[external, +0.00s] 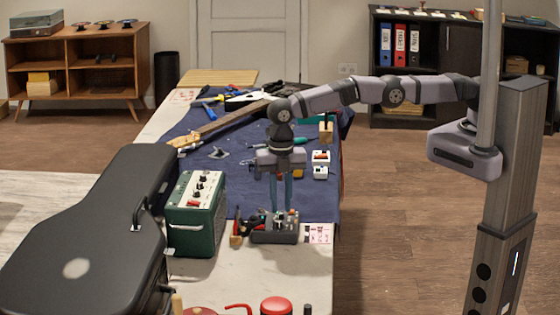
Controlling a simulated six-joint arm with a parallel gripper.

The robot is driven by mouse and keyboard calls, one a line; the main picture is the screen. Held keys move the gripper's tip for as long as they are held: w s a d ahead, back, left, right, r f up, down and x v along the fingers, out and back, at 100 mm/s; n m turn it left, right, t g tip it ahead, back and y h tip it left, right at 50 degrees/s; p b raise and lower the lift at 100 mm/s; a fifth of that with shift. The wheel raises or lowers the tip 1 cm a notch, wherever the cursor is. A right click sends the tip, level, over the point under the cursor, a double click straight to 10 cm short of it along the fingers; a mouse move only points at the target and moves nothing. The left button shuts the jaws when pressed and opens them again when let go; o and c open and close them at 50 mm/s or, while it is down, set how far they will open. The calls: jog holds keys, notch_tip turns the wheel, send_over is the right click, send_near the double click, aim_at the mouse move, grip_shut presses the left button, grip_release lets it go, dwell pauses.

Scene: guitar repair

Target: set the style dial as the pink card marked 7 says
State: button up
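A dark grey box with several small knobs and parts on top (275,235) sits near the bench's front; I cannot tell which knob is the style dial. A pale card with pinkish-red markings (318,233) lies just right of it; its figure is too small to read. My gripper (281,210) points straight down over the box. Its two fingers stand a small gap apart, with the tips at or just above the knobs. I cannot tell whether a knob is between them.
A green amplifier with knobs (196,222) stands left of the box, and a black guitar case (95,235) lies further left. A red-handled tool (236,232) lies close beside the box.

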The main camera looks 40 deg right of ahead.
jog(key=shift+f+b, duration=0.95)
jog(key=shift+f, duration=0.15)
jog(key=shift+r+b, duration=0.2)
jog(key=shift+b, duration=0.1)
dwell(1.1)
jog(key=shift+c, duration=0.3)
jog(key=c, duration=0.4)
